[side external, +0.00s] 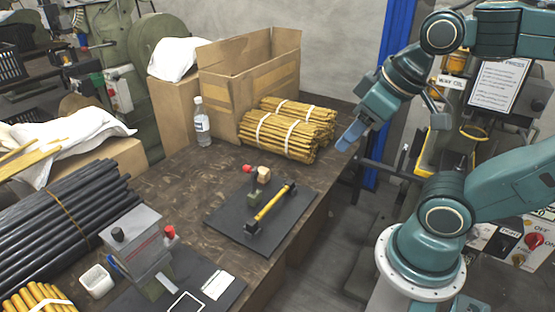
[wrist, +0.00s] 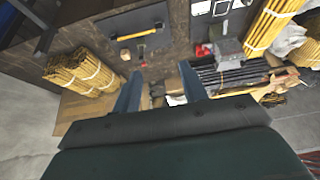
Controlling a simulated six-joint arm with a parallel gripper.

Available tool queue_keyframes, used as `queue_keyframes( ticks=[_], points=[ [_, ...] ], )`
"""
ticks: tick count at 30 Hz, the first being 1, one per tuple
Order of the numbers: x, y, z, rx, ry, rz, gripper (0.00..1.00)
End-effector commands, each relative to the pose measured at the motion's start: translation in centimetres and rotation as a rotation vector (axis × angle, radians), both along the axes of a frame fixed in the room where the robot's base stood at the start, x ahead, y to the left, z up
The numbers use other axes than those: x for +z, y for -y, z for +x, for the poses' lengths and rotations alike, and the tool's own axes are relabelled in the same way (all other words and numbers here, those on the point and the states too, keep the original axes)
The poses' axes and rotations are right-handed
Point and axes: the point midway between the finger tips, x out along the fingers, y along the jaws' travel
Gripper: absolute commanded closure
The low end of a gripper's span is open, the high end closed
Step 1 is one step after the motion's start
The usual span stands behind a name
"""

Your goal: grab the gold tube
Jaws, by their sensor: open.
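A single gold tube (side external: 271,204) lies across a dark plate (side external: 225,218), resting between black end supports. It also shows in the wrist view as a short yellow bar (wrist: 137,35) near the top. My gripper (side external: 349,137) hangs in the air to the upper right of the plate, beyond the table's right edge, apart from the tube. In the wrist view its two blue fingers are spread with nothing held between them (wrist: 160,88).
Bundles of gold tubes (side external: 280,137) lie beside an open cardboard box (side external: 250,88). A clear bottle (side external: 202,124) stands left of them. A press (side external: 140,245) with a red knob and a stack of black tubes (side external: 60,212) occupy the lower left.

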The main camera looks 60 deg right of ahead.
Motion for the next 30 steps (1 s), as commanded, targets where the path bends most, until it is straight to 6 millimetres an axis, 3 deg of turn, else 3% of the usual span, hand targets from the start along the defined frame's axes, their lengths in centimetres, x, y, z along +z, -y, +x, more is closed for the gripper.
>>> queue_keyframes(
  ticks=[12,15,30],
  points=[
    [0.0,0.0,0.0,0.000,0.000,0.000,0.57],
    [0.0,0.0,0.0,0.000,0.000,0.000,0.72],
    [-0.3,0.2,1.0,-0.027,-0.014,0.013,0.72]
  ],
)
